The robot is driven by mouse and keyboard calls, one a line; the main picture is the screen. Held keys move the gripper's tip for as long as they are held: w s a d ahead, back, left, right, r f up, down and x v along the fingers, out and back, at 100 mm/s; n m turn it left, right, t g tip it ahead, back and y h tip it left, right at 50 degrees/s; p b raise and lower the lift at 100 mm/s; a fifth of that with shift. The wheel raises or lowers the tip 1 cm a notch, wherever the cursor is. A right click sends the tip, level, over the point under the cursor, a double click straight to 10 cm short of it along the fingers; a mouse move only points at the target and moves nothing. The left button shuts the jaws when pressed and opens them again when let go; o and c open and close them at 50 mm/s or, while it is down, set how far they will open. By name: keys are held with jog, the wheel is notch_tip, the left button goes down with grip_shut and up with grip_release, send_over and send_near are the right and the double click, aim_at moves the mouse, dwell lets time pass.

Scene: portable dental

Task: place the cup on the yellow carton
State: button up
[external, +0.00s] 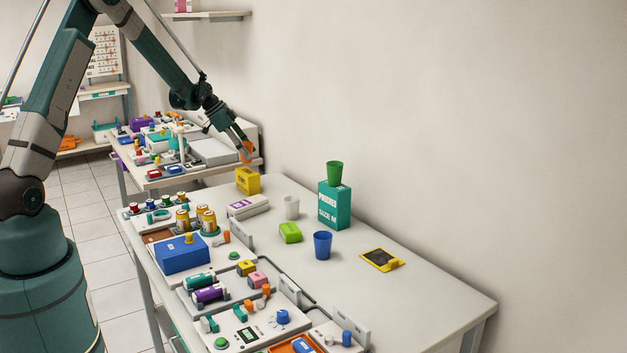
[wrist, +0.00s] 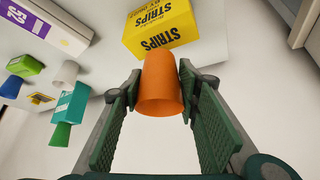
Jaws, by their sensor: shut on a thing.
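My gripper (external: 243,147) is shut on an orange cup (external: 246,154), held in the air over the far left end of the table. In the wrist view the orange cup (wrist: 160,88) sits between both finger pads of my gripper (wrist: 161,78). The yellow carton (external: 247,182) stands on the table below the cup in the external view, with a small gap between them. In the wrist view the carton (wrist: 160,28), marked STRIPS, lies just beyond the cup, which overlaps its lower edge. I cannot tell whether the cup is directly above the carton.
A white box (external: 248,206), white cup (external: 291,207), lime block (external: 290,233) and blue cup (external: 322,244) stand nearby. A green cup (external: 334,172) stands on a teal box (external: 335,206). The table's right part is mostly clear.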

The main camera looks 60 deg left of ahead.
dwell(0.3)
jog(key=shift+f, duration=1.9)
jog(key=shift+f, duration=0.2)
jog(key=o, duration=0.7)
jog(key=shift+c, duration=0.2)
jog(key=shift+r, duration=0.25)
jog(key=v, duration=1.2)
